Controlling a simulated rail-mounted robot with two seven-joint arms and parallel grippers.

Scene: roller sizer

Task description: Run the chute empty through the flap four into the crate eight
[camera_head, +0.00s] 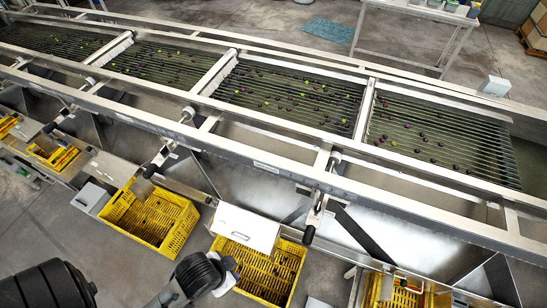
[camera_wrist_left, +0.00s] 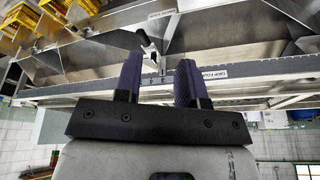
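A long metal sizer holds dark and green olives on its roller bed (camera_head: 285,95). Chutes hang below its rail, with black-ended levers, one of them the middle lever (camera_head: 309,233). I cannot read which flap or crate is four or eight. My left gripper (camera_wrist_left: 159,62) shows in the left wrist view, its purple fingers apart and nothing clearly held. A lever (camera_wrist_left: 149,44) shows beyond the fingers. My right gripper is not seen.
A grey box (camera_head: 90,198) stands left of the left crate. The sizer's front rail (camera_head: 265,168) runs across the view. A metal table (camera_head: 415,20) stands behind the sizer. Some grey floor (camera_head: 130,275) is bare.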

